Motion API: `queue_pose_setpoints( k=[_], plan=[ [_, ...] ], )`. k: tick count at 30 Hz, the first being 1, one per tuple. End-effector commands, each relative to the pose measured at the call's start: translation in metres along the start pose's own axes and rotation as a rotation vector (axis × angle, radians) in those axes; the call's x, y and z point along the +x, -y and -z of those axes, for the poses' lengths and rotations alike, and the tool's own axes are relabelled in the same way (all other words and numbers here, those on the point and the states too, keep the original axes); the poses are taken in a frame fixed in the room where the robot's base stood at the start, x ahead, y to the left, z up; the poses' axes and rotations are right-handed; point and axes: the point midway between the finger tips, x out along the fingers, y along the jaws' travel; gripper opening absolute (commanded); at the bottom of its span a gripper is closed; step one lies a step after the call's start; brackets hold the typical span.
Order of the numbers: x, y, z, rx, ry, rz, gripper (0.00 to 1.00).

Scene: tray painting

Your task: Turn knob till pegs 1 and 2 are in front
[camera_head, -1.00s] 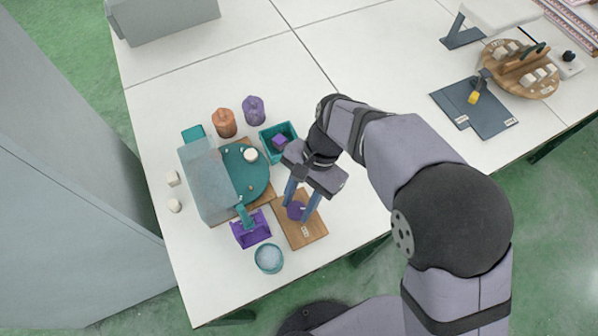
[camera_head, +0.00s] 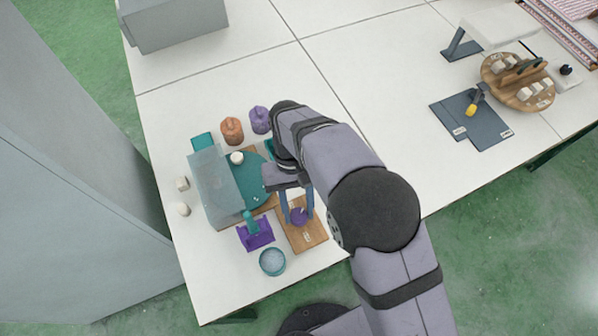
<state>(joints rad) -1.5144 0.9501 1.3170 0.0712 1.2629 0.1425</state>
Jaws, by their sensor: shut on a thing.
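My gripper (camera_head: 299,213) points down at the wooden board at the front right of the turntable, its fingers shut on the purple knob (camera_head: 299,217). The knob's wooden board (camera_head: 314,236) has a small white label. The teal round turntable (camera_head: 245,180) lies to the left, partly under a grey translucent cover (camera_head: 213,185). A white round piece (camera_head: 237,157) sits near its far edge. Small pegs on the disc are too small to read as numbers. My arm hides the disc's right side and most of the teal bin behind it.
An orange bottle (camera_head: 232,131) and a purple bottle (camera_head: 260,120) stand behind the turntable. A purple holder (camera_head: 255,234) and a teal cup (camera_head: 272,262) stand in front. Two white pieces lie left of the cover. The table's far middle is clear.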

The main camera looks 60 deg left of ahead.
Motion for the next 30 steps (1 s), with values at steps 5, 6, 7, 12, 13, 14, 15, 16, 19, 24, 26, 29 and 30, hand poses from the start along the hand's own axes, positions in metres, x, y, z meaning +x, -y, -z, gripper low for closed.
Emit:
queue_pose_setpoints(
  k=[5,6,7,12,13,14,15,16,19,24,26,29,30],
  plan=[
    [-0.0011,0.0023,-0.0008,-0.157,0.0,-0.066,0.12],
    [-0.001,0.0027,-0.0008,-0.193,0.0,-0.08,0.12],
    [-0.001,0.0027,-0.0008,-0.218,0.0,-0.091,0.12],
    [-0.0006,0.0039,-0.0012,-0.365,0.0,-0.151,0.12],
    [-0.0006,0.0039,-0.0012,-0.389,0.0,-0.162,0.12],
    [-0.0006,0.004,-0.0012,-0.413,0.0,-0.172,0.12],
    [-0.0006,0.0045,-0.0014,-0.443,0.0,-0.184,0.12],
    [-0.0006,0.0046,-0.0015,-0.467,0.0,-0.194,0.12],
    [-0.0005,0.0049,-0.0017,-0.533,-0.001,-0.221,0.12],
    [-0.0002,0.0055,-0.002,-0.622,-0.001,-0.258,0.12],
    [-0.0002,0.0054,-0.0019,-0.646,-0.001,-0.268,0.12],
    [0.0002,0.0053,-0.0019,-0.674,-0.001,-0.28,0.12],
    [0.0003,0.0054,-0.0019,-0.683,-0.001,-0.283,0.12]
  ],
)
